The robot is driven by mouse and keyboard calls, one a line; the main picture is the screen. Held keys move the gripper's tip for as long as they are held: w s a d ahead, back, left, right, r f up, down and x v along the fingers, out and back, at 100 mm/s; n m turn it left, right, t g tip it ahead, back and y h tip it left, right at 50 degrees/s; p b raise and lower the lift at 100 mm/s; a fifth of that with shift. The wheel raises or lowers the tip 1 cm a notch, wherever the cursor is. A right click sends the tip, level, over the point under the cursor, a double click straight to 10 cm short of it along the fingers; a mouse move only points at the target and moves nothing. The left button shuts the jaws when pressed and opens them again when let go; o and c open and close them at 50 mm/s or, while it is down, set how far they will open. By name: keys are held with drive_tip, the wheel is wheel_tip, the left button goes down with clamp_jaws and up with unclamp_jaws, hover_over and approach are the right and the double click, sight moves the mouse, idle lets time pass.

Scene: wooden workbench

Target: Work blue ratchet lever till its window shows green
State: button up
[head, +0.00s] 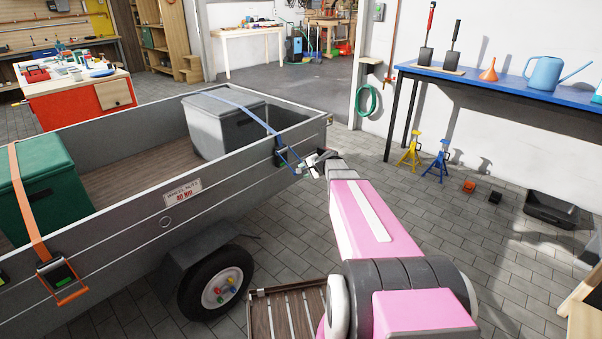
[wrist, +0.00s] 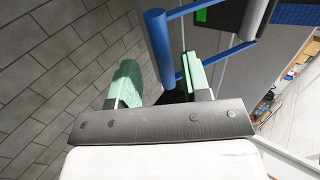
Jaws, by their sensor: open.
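The blue ratchet lever (head: 292,161) stands out from the trailer's side wall, below the blue strap over the grey box. In the wrist view its blue crossbar (wrist: 159,45) appears between the fingertips, with two blue side arms running right to the dark ratchet body (wrist: 228,14). My gripper (head: 312,166) is beside the lever in the head view. Its pale green fingers (wrist: 160,68) are open, on either side of the bar. I cannot tell whether they touch it.
The grey trailer (head: 130,218) fills the left. An orange strap ratchet (head: 57,275) with a green window holds a dark green box (head: 45,200). A blue-topped bench (head: 480,83) stands right, with yellow (head: 411,150) and blue (head: 437,162) stands nearby. Floor right of the trailer is mostly clear.

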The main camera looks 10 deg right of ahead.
drive_tip(key=v, duration=0.6)
drive_tip(key=shift+s+d+r, duration=0.2)
drive_tip(key=shift+s, duration=0.1)
drive_tip(key=s+a+f+n+g+h, duration=0.2)
drive_tip(key=s+n+g, duration=0.1)
drive_tip(key=s, duration=0.6)
drive_tip(key=s+a+f+n+g+h, duration=0.2)
drive_tip(key=s+a+n+g, duration=0.1)
drive_tip(key=s, duration=0.5)
drive_tip(key=s+a+f+n+g+h, duration=0.2)
drive_tip(key=s+a+n, duration=0.1)
drive_tip(key=s, duration=0.6)
drive_tip(key=shift+s+f+n+g, duration=0.3)
drive_tip(key=shift+f+n+g, duration=0.1)
drive_tip(key=shift+n, duration=0.5)
